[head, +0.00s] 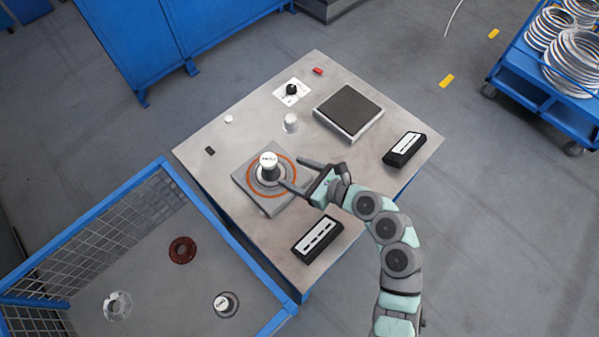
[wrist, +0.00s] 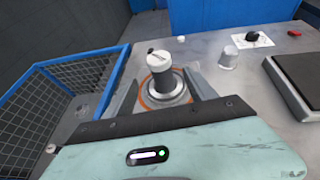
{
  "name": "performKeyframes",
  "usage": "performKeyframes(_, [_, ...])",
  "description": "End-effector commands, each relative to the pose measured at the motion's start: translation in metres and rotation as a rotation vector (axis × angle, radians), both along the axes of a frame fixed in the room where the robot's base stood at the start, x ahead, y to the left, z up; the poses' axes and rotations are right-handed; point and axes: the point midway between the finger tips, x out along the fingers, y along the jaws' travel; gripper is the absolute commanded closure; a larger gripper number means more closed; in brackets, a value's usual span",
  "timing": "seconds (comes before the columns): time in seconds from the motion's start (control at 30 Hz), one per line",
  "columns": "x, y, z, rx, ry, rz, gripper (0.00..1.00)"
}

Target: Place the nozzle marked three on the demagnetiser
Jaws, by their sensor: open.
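A nozzle (head: 269,166) with a white cap and a dark body stands upright on a grey square plate (head: 248,185) with an orange ring. Dark marks show on its cap, too small to read. In the wrist view the nozzle (wrist: 160,72) stands between and beyond my fingers. My gripper (head: 291,172) is open, its fingers pointing at the nozzle from the right; I cannot tell whether they touch it. Another white-capped nozzle (head: 223,302) stands in the blue mesh crate, its mark also unreadable. A low block with a dark top (head: 349,109) may be the demagnetiser; no label confirms it.
The steel table also holds a white cup-like part (head: 291,122), a black knob on a white plate (head: 291,90), a red piece (head: 318,71) and two black label boxes (head: 317,238) (head: 404,148). The crate (head: 228,241) adjoins the table's left side and holds flanged rings.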

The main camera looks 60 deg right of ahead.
Motion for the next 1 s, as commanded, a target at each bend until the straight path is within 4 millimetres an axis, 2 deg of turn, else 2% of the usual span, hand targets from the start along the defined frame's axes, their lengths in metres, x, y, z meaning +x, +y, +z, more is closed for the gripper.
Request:
performKeyframes(0.1, [-0.009,0.0,0.004,-0.001,-0.002,-0.003,0.35])
performKeyframes(0.27, [-0.013,0.001,0.005,0.001,0.0,0.0,0.35])
performKeyframes(0.47, [-0.012,0.0,0.005,-0.004,-0.001,-0.002,0.35])
performKeyframes(0.57, [-0.003,-0.007,0.002,-0.065,-0.009,-0.017,0.35])
performKeyframes(0.67, [0.015,-0.025,-0.001,-0.225,-0.022,-0.063,0.35])
performKeyframes(0.83, [0.044,-0.057,-0.001,-0.637,-0.007,-0.161,0.35])
performKeyframes(0.9, [0.054,-0.064,0.005,-0.831,0.011,-0.195,0.35])
performKeyframes(1.0, [0.067,-0.061,0.023,-1.153,0.049,-0.244,0.35])
